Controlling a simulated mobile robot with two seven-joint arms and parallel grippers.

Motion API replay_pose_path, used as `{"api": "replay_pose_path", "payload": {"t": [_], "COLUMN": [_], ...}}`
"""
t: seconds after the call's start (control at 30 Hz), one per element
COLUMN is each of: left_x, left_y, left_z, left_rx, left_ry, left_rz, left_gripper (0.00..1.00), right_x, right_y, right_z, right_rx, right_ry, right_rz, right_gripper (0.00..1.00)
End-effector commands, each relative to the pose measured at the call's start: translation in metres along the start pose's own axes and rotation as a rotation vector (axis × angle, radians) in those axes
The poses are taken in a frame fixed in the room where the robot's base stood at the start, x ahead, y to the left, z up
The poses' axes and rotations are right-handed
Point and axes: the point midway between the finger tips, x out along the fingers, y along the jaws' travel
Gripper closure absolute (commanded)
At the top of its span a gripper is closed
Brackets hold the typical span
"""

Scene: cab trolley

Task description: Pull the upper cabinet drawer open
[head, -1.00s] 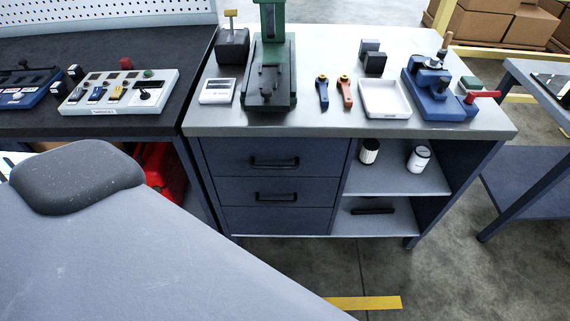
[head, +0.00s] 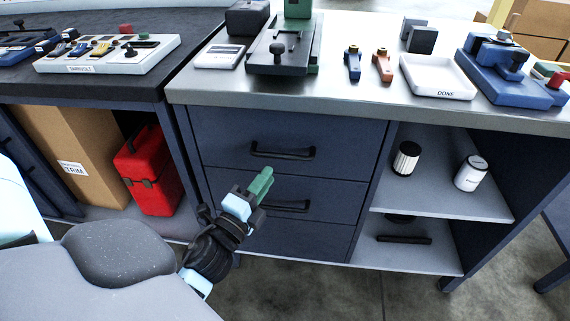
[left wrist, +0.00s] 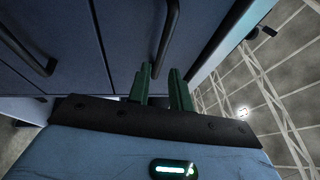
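The upper cabinet drawer (head: 345,140) is shut, flush in the dark blue cabinet front under the grey worktop. Its black bar handle (head: 283,155) also shows in the left wrist view (left wrist: 168,35). My left gripper (head: 264,180), with green fingers, is in front of the drawers, just below the left part of that handle in the head view. In the left wrist view its fingers (left wrist: 160,80) are apart, with the handle's near end lined up between the tips. I cannot tell whether they reach around the bar. My right gripper is not in view.
The middle drawer's handle (head: 288,206) is partly behind my left gripper. Open shelves (head: 440,195) to the right hold two canisters and a dark bar. A red container (head: 150,172) and a cardboard box (head: 75,140) stand under the left bench.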

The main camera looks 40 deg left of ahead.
Motion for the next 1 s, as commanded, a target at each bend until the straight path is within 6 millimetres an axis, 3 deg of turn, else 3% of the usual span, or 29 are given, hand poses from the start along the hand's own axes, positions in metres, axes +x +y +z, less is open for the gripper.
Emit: {"api": "replay_pose_path", "payload": {"t": [0.27,0.7,1.0], "left_x": [0.009,0.068,0.079], "left_y": [-0.003,-0.002,-0.001], "left_z": [0.0,0.0,0.0], "left_rx": [0.004,0.001,0.001], "left_ry": [0.001,0.0,0.0], "left_rz": [-0.007,-0.004,-0.002], "left_gripper": [0.79,0.79,0.79], "right_x": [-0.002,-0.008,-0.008], "right_y": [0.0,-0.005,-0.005], "right_z": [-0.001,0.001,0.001], "right_rx": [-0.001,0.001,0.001], "right_ry": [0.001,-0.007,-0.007], "right_rz": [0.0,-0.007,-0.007], "right_gripper": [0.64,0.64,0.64]}}
